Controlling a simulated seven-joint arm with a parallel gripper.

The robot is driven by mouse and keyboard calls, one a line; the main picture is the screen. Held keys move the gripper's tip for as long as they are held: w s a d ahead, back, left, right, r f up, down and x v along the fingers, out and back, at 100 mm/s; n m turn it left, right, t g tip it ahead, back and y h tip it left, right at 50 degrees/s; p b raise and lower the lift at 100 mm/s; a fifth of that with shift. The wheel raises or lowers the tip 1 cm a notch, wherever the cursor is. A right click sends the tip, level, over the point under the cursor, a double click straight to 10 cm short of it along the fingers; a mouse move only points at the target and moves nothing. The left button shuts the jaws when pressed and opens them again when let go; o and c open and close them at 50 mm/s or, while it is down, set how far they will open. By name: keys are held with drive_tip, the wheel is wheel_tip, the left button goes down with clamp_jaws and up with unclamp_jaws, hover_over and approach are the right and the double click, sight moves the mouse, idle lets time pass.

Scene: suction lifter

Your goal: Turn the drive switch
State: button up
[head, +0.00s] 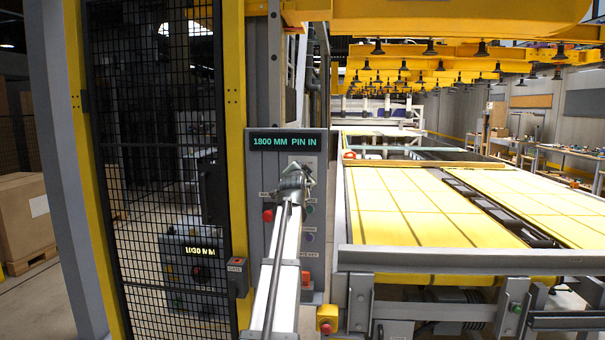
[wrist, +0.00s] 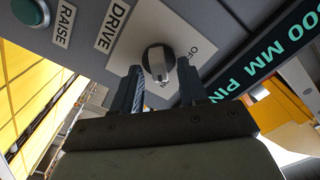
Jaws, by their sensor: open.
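The drive switch (wrist: 157,58) shows in the wrist view as a black round knob with a pale grey grip on a white plate. The plate has OFF and ON marks and sits beside a DRIVE label (wrist: 112,28). My gripper (wrist: 161,76) is open, with one finger on each side of the knob; I cannot tell if either touches it. The knob's exact setting is hard to read. In the head view my gripper (head: 293,182) is at the upper part of the grey control panel (head: 260,165) and hides the switch.
The panel's display (head: 288,142) reads 1800 MM PIN IN. A green RAISE button (wrist: 30,12) lies near the DRIVE label. A red button (head: 268,215) is left of my arm. A black mesh fence (head: 150,130) stands left, and a conveyor with yellow panels (head: 400,210) lies right.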

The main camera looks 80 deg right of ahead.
drive_tip(key=shift+c, duration=0.4)
clamp_jaws()
drive_tip(key=shift+w+n, duration=0.2)
drive_tip(key=shift+n, duration=4.3)
drive_tip(key=shift+w+n, duration=0.2)
drive_tip(key=shift+n, duration=4.3)
